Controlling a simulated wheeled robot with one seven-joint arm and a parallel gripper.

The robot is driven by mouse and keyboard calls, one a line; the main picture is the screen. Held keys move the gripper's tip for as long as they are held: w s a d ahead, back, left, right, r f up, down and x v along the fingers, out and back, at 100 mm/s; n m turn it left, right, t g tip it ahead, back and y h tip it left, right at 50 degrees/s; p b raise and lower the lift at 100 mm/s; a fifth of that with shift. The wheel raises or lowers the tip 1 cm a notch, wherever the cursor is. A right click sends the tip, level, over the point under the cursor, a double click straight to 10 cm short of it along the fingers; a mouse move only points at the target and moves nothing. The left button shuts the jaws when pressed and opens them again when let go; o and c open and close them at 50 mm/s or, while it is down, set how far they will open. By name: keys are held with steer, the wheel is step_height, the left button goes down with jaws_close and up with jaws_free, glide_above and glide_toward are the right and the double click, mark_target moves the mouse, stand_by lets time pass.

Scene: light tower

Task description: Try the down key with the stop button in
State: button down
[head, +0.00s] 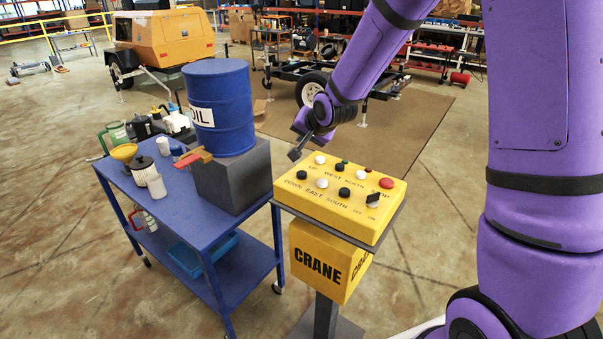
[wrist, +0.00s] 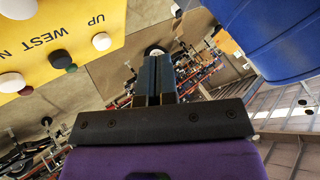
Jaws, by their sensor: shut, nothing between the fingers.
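The yellow crane control box (head: 328,205) stands on a pedestal, its sloped top carrying labelled buttons. The down key, a black button (head: 302,175), is at the top's left end beside the DOWN label. The red stop button (head: 386,183) is at the right end; I cannot tell how far in it sits. My gripper (head: 294,155) is shut and empty, above and just beyond the box's far left corner, apart from the keys. In the wrist view the shut fingers (wrist: 154,62) point past the box edge, with the white up key (wrist: 102,41) to their left.
A blue cart (head: 205,235) stands left of the box, with a blue oil drum (head: 222,115) on a grey block, close to my gripper. A black selector switch (head: 373,199) sits near the box's right corner.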

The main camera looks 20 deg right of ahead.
mark_target(304, 172)
steer(key=shift+f, duration=3.75)
steer(key=shift+f, duration=0.2)
steer(key=shift+f, duration=0.25)
steer(key=shift+f, duration=0.55)
stand_by(1.0)
steer(key=shift+r, duration=0.1)
stand_by(0.3)
steer(key=shift+r, duration=0.9)
steer(key=shift+r, duration=0.1)
steer(key=shift+r, duration=2.4)
